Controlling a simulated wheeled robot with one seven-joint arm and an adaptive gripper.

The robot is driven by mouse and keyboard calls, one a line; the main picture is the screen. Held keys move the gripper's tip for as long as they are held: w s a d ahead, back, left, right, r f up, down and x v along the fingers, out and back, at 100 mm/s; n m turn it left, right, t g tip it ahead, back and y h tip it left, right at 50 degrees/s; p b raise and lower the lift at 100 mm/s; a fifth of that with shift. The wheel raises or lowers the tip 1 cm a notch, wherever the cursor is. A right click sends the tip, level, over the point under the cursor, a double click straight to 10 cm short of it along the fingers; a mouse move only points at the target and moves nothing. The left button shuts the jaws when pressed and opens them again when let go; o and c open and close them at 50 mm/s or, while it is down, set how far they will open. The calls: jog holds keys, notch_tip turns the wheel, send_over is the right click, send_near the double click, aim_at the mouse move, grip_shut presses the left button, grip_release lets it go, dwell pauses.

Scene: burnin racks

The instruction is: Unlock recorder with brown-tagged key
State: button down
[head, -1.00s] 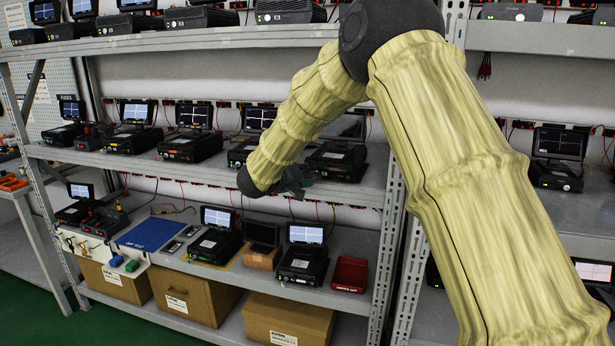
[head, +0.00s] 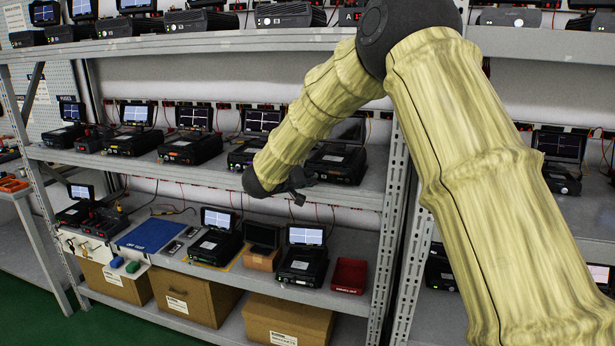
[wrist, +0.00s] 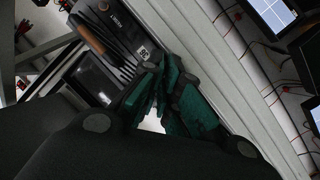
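My gripper (head: 298,197) hangs in front of the middle shelf's edge, above the lower shelf and apart from everything there. In the wrist view its green-padded fingers (wrist: 162,88) come together at the tips, with no object visible between them. A white panel (head: 92,248) at the lower shelf's left front carries small items too small to make out. A blue tag (head: 117,262) and a green tag (head: 132,267) hang there. I cannot make out a brown tag. Several similar black recorders stand on the shelves, one of them on the lower shelf (head: 302,266); I cannot tell which one is locked.
A blue mat (head: 150,235) lies on the lower shelf, and a red tray (head: 349,275) stands at its right. Cardboard boxes (head: 288,320) sit underneath. A rack upright (head: 390,230) stands right of the tray. Open green floor (head: 40,325) lies at lower left.

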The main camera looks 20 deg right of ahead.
jog(key=m+t+y+b, duration=0.1)
jog(key=m+b, duration=0.2)
jog(key=d+m+t+y+b, duration=0.1)
jog(key=m+t+y+b, duration=0.1)
jog(key=m+b, duration=0.1)
jog(key=s+m+t+y+b, duration=0.1)
jog(key=m+y+b, duration=0.1)
jog(key=m+b, duration=0.1)
jog(key=shift+d+f+m+t, duration=0.2)
jog(key=shift+m+t, duration=0.1)
jog(key=shift+m, duration=0.5)
jog(key=shift+r+y+b, duration=0.1)
jog(key=shift+y+b, duration=0.2)
jog(key=shift+y, duration=0.1)
jog(key=c, duration=1.7)
grip_release()
jog(key=shift+o, duration=0.2)
jog(key=v, duration=1.2)
